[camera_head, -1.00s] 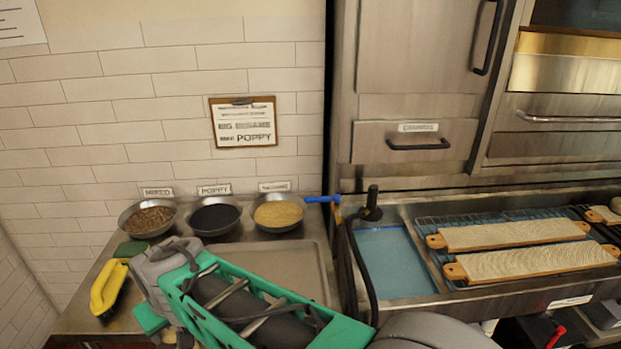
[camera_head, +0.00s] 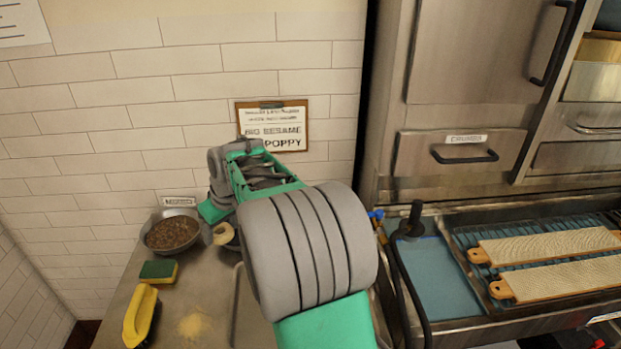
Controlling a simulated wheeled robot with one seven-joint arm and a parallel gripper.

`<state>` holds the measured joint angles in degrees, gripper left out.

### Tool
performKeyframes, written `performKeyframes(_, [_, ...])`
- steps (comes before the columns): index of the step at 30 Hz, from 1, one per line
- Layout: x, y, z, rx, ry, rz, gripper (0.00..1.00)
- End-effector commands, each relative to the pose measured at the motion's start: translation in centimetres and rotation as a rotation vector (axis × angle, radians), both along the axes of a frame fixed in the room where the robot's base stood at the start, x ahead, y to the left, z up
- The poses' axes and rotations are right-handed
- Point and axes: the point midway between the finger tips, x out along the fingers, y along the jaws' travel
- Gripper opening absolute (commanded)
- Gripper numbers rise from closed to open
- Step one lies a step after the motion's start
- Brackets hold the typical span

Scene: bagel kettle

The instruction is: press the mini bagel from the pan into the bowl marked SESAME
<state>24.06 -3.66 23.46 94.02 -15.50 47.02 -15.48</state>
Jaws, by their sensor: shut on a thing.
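My gripper (camera_head: 219,218) is at the left, above the counter and just right of the bowl marked MIXED (camera_head: 172,232), which holds brown seeds. A small pale ring, the mini bagel (camera_head: 224,235), shows at my gripper's lower end, and the jaws are shut on it. The bowl marked SESAME and the POPPY bowl are hidden behind my arm. Most of the shallow metal pan (camera_head: 240,292) is hidden too; only its left edge shows.
A green and yellow sponge (camera_head: 158,271) and a yellow brush (camera_head: 140,317) lie at the counter's left. A pale yellow patch (camera_head: 195,327) lies on the counter. A clipboard (camera_head: 273,125) hangs on the wall. Long boards (camera_head: 550,246) lie over the sink area at right.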

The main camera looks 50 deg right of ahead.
Motion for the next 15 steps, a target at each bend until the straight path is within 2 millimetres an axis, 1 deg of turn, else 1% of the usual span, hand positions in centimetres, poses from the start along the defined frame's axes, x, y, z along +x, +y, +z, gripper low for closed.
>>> performKeyframes(1, [0.7, -3.5, 1.0, 0.004, 0.006, -0.001, 0.22])
performKeyframes(2, [1.1, -5.5, 1.2, 0.005, 0.004, 0.008, 0.22])
performKeyframes(3, [1.4, -8.3, 1.3, 0.005, 0.002, 0.019, 0.22])
performKeyframes(4, [1.5, -10.3, 1.3, 0.006, 0.002, 0.028, 0.22])
performKeyframes(5, [1.4, -12.4, 1.3, 0.005, 0.0, 0.036, 0.22])
performKeyframes(6, [1.2, -15.0, 1.1, 0.006, -0.004, 0.048, 0.22])
performKeyframes(8, [0.5, -18.8, 0.7, 0.004, -0.009, 0.064, 0.22])
performKeyframes(9, [-0.1, -21.0, 0.5, 0.001, -0.013, 0.076, 0.22])
performKeyframes(12, [-1.7, -25.3, -0.3, -0.004, -0.022, 0.098, 0.22])
performKeyframes(15, [-2.9, -27.8, -0.9, -0.008, -0.027, 0.114, 0.22])
